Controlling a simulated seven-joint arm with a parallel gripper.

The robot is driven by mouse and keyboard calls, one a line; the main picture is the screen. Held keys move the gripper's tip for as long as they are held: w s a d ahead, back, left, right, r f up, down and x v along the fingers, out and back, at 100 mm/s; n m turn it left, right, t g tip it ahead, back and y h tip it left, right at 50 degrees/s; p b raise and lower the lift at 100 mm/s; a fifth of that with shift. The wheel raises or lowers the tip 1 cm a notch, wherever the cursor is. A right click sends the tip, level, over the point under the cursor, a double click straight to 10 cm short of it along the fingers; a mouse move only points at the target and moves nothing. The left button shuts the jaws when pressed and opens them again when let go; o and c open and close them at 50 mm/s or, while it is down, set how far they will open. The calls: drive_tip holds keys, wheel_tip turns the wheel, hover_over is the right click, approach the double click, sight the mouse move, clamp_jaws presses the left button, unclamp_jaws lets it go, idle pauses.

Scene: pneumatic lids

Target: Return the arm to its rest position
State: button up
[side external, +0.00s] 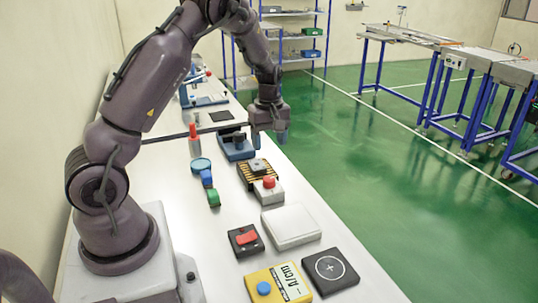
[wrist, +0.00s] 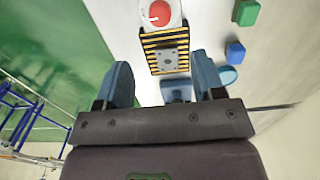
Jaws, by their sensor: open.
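My gripper (side external: 269,127) hangs at the end of my raised arm, above the far part of the white work table (side external: 235,215), near its right edge. In the wrist view my gripper (wrist: 166,85) shows two blue fingers spread apart with nothing between them. In the side view a blue fixture (side external: 236,148) with a dark top stands just left of and below my gripper. Part of a blue thing shows beyond the fingers in the wrist view, partly hidden by the gripper.
A black-and-yellow striped block (side external: 253,173) and a red button on a white box (side external: 268,190) stand nearer. A white flat box (side external: 290,227), red switch (side external: 246,240), yellow meter (side external: 278,286) and black pad (side external: 330,270) lie in front. A red-topped bottle (side external: 194,140) stands left.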

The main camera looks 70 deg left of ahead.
drive_tip(key=shift+r, duration=0.45)
drive_tip(key=s+d+r+m+t, duration=0.2)
drive_tip(key=s+d+r+m, duration=0.6)
drive_tip(key=d, duration=0.3)
drive_tip(key=s+d+r+m+t, duration=0.3)
drive_tip(key=s+d+r+m, duration=0.5)
drive_tip(key=d+r+m, duration=0.2)
drive_tip(key=shift+s+d+t, duration=0.2)
drive_tip(key=shift+d+t, duration=0.1)
drive_tip(key=shift+d, duration=0.8)
